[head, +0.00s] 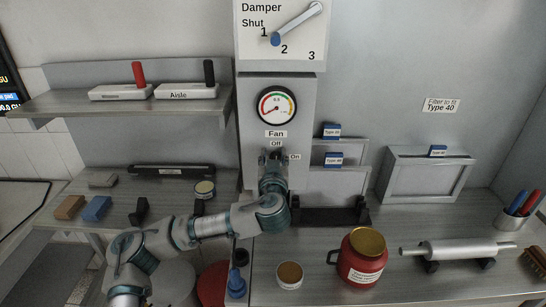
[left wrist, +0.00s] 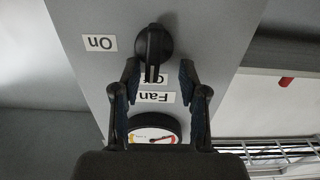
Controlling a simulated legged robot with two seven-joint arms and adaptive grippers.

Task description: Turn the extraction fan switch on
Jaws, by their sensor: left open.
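The fan switch is a black rotary knob (left wrist: 153,42) on the grey column (head: 308,105), seen close in the upside-down left wrist view. Its pointer lies toward the "Off" label (head: 276,143), and the "On" label (left wrist: 99,43) is off to its side. My left gripper (head: 273,160) is in front of the knob and hides most of it in the head view. In the left wrist view the left gripper (left wrist: 159,72) is open, with one finger to each side of the knob's pointer; contact cannot be told. My right gripper does not show.
A round gauge (head: 277,105) sits above the "Fan" label, and a damper lever (head: 296,26) above that. A red jar (head: 362,255), a small tub (head: 289,275) and a roller (head: 458,250) stand on the bench. A shelf (head: 60,104) is at left.

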